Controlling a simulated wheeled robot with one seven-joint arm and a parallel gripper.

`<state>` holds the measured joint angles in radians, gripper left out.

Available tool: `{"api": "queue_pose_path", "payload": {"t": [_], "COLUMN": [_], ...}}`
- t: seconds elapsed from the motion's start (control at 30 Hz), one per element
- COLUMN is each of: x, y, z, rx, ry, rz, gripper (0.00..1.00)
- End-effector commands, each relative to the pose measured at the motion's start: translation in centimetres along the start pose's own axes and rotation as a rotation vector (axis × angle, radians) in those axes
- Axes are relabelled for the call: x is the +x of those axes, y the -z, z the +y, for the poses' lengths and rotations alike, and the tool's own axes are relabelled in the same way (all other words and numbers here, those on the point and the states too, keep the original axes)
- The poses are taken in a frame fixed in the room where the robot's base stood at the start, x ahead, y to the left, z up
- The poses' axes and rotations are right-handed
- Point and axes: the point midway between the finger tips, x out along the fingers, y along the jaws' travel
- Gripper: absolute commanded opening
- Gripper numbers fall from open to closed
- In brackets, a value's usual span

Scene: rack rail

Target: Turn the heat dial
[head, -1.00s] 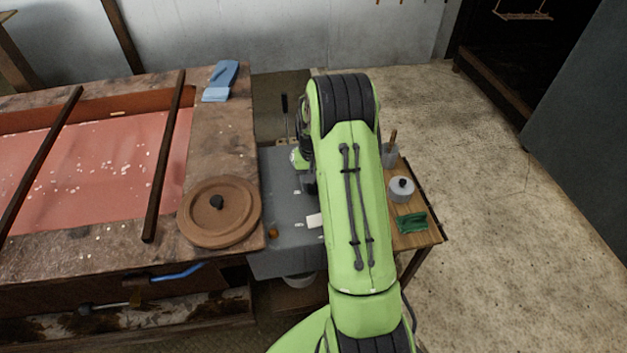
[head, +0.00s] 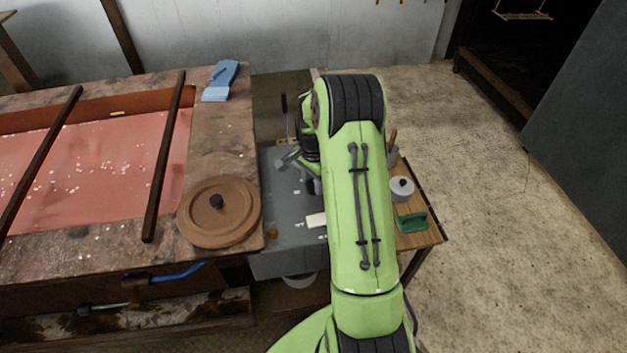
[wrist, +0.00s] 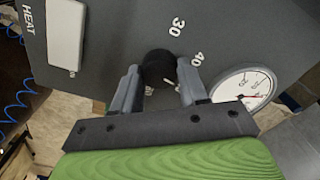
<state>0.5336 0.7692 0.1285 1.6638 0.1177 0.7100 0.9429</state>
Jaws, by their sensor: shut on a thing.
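The heat dial (wrist: 158,66) is a round black knob on a dark grey panel, with the numbers 30 and 40 printed beside it and the word HEAT at the panel's left in the wrist view. My gripper (wrist: 158,80) has one finger on each side of the dial and is shut on it. The dial's lower side is partly hidden by the fingers. In the head view the grey control box (head: 290,262) stands right of the stone-topped table, and my arm covers its right part. The dial is hidden there.
A white rocker plate (wrist: 66,35) and a round white gauge (wrist: 243,88) flank the dial. A brown lid (head: 240,225) lies left of the box. A wooden side table (head: 425,238) holds a small grey pot (head: 402,192) and a green item (head: 412,221). Concrete floor is free at right.

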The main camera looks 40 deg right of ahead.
Motion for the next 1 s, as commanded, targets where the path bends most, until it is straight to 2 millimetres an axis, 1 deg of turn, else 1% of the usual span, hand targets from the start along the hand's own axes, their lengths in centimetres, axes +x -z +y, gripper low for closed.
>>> {"api": "queue_pose_path", "payload": {"t": [0.2,0.4,0.6,1.0], "x": [-0.10,-0.11,-0.12,-0.13], "y": [0.08,0.08,0.07,0.07], "z": [-0.09,-0.10,-0.11,-0.12], "rx": [0.152,0.244,0.288,0.299], "ry": [0.004,0.004,0.004,0.005], "rz": [0.002,0.002,0.002,0.002], "gripper": [0.12,0.12,0.12,0.12]}}
